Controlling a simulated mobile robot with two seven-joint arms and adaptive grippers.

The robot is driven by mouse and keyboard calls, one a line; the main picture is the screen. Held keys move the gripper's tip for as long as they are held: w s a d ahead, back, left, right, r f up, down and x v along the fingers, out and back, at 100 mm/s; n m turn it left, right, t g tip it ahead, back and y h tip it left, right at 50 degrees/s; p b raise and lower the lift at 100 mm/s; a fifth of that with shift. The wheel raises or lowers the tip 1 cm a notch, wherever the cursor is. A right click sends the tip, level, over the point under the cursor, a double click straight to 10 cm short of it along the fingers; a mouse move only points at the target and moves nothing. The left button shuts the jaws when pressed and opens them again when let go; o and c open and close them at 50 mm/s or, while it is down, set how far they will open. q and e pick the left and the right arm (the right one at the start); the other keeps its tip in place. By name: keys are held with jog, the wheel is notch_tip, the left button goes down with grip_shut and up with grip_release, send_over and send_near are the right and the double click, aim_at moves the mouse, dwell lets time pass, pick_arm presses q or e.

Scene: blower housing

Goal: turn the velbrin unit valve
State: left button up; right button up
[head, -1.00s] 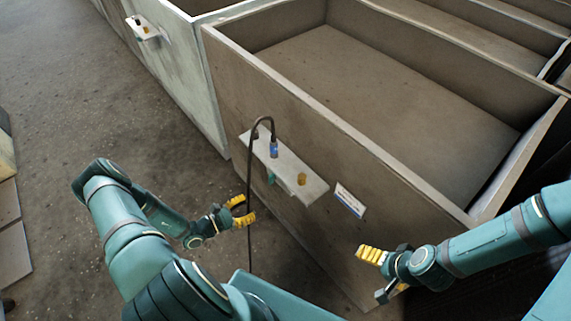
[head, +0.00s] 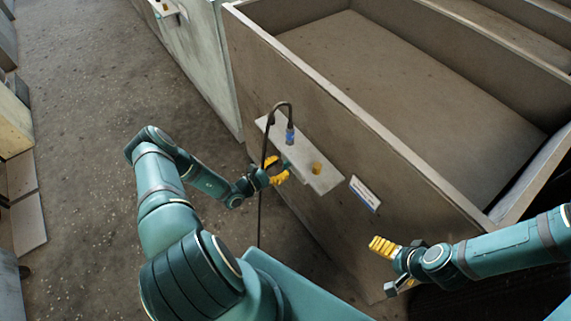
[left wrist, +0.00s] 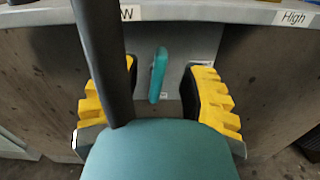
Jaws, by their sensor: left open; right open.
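The valve's teal lever (left wrist: 158,75) hangs on a grey plate under a shelf edge, between the labels "High" (left wrist: 293,18) and one ending in "W" (left wrist: 126,13). It stands nearly upright with a slight tilt. In the head view only a bit of teal (head: 287,166) shows below the light shelf (head: 325,184). My left gripper (head: 275,171) is open, its yellow fingers on either side of the lever in the left wrist view (left wrist: 158,98), with gaps on both sides. My right gripper (head: 391,267) is open and empty, in front of the box wall to the right.
A dark hose (head: 264,180) arches from a blue fitting (head: 290,136) and hangs beside my left gripper; it crosses the left wrist view (left wrist: 100,60). A yellow knob (head: 316,168) sits on the shelf. A white label (head: 365,194) is on the brown box (head: 400,205).

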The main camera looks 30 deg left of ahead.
pick_arm(q)
jog(key=shift+x, duration=1.35)
grip_shut()
